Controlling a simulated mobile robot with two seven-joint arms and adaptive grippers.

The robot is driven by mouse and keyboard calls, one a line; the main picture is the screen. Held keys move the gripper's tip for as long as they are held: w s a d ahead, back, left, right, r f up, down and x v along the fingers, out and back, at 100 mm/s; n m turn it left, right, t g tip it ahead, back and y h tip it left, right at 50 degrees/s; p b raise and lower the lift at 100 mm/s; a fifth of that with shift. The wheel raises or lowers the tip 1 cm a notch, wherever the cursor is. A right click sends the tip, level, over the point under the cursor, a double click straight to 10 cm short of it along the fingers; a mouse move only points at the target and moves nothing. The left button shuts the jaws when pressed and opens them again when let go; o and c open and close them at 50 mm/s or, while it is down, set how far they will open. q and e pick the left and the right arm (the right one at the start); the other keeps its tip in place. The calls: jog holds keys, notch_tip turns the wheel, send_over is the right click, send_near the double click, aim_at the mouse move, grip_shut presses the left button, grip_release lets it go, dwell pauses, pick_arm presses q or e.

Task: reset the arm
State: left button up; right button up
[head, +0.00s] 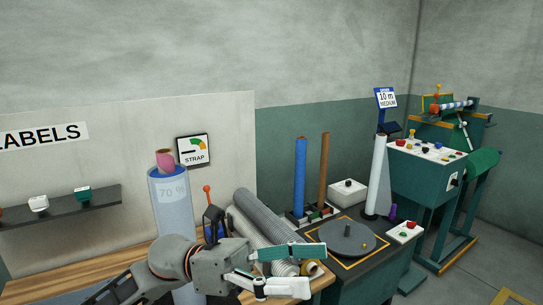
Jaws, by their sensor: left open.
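My left arm comes in from the lower left, and its gripper (315,269) is at the bottom centre. Its upper teal finger and lower white finger are spread apart, and I see nothing held between them. The gripper is in front of grey netting rolls (264,222) and hides their lower ends. My right arm and gripper are not in view.
A wooden bench (62,272) runs along the left. A blue-grey cylinder (171,205) marked 70 % stands behind my arm. To the right are a dark turntable (346,238), blue (299,178) and brown (323,170) upright rolls, and a green control machine (427,185).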

pick_arm(q)
jog(key=w+a+f+n+t+h, duration=0.1)
jog(key=w+a+f+n+t, duration=0.15)
jog(key=w+n+t, duration=0.45)
jog(key=w+a+f+n+t+h, duration=0.15)
jog(key=f+n+t, duration=0.25)
jog(key=n+t, duration=0.7)
jog(key=w+a+f+n+t+y, duration=0.25)
jog(key=a+f+n+y, duration=0.3)
jog(key=f+n, duration=0.4)
jog(key=w+a+f+n+t+y, duration=0.1)
jog(key=a+f+n+t+y, duration=0.3)
jog(key=f+n+y, duration=0.45)
jog(key=s+a+f+n+g+y, duration=0.2)
jog(key=s+a+f+n, duration=0.2)
jog(key=f, duration=0.5)
jog(key=s+a+f+n+g+y, duration=0.2)
jog(key=s+a+f+n, duration=0.3)
jog(key=s+f, duration=0.3)
jog(key=s+a+f+n+g+y, duration=0.2)
jog(key=s+a+f+n+g, duration=0.2)
jog(key=s+f, duration=0.3)
notch_tip(320, 180, down, 4)
jog(key=shift+a+f+n, duration=0.1)
jog(key=shift+a+n, duration=0.25)
jog(key=shift+n, duration=0.05)
